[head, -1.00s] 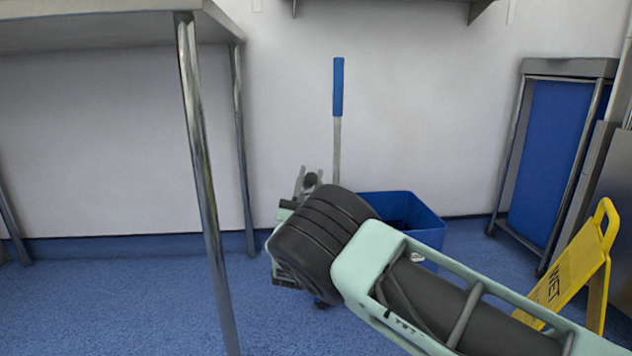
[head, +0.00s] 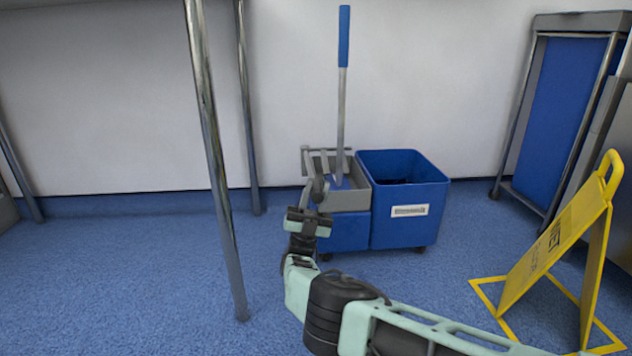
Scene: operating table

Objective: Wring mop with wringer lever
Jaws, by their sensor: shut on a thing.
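The mop (head: 341,110) stands upright with a blue grip at its top, and its lower end is in the grey wringer (head: 352,200). The wringer sits on the left part of the blue bucket (head: 404,225). The grey wringer lever (head: 311,165) is at the wringer's left front side. My gripper (head: 315,198) is at the lower end of the lever, in front of the wringer, and is shut on it. The exact grip is small and partly hidden by the gripper body. The mop head is mostly hidden inside the wringer.
A yellow wet-floor sign (head: 555,245) stands at the right on the blue floor. Metal table legs (head: 215,165) rise at the left. A blue cart (head: 560,120) stands against the wall at the back right. Floor in front of the bucket is partly clear.

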